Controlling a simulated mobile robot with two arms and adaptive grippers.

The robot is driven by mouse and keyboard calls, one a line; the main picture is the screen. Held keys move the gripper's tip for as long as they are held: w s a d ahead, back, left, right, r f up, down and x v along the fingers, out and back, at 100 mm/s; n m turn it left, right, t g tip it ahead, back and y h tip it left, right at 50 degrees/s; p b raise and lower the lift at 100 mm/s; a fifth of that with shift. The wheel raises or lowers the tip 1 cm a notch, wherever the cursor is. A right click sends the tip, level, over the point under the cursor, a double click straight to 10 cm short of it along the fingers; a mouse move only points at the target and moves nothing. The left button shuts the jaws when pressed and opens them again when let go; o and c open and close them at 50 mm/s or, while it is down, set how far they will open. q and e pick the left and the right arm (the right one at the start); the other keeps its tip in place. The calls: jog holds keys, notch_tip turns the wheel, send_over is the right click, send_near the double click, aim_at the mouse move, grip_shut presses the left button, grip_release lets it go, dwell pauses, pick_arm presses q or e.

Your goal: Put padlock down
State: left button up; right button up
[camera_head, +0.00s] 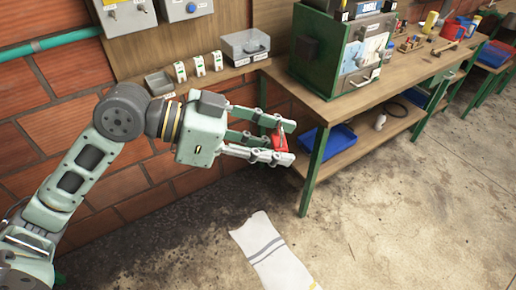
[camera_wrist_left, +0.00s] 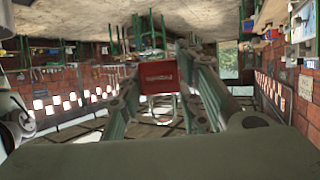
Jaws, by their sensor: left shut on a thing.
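The red padlock (camera_head: 276,139) is held between the fingers of my left gripper (camera_head: 282,142), which is shut on it. In the left wrist view the padlock (camera_wrist_left: 158,77) shows as a red block with a small label, between the two fingers of the left gripper (camera_wrist_left: 160,82). In the head view the fingers partly cover it. The gripper is in the air, in front of the workbench's left end and the wall shelf. What lies directly under the padlock is the floor, as far as the head view shows. My right gripper is not in view.
The workbench (camera_head: 306,98) carries a green machine (camera_head: 318,50). A blue tray (camera_head: 330,139) sits on its lower shelf. A striped towel (camera_head: 268,252) lies on the floor.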

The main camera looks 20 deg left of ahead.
pick_arm(q)
jog(key=w+d+n+t+y, duration=0.2)
jog(key=w+d+n+t, duration=0.1)
jog(key=w+d, duration=0.35)
jog(key=s+a+f+m+g+y, duration=0.1)
jog(key=s+a+f+m+g, duration=0.1)
jog(key=f+m+g, duration=0.3)
jog(key=s+a+f+m+g+y, duration=0.1)
jog(key=f+m+g, duration=0.4)
jog(key=m+g, duration=0.7)
jog(key=shift+s+a+g, duration=0.5)
jog(key=shift+a, duration=0.25)
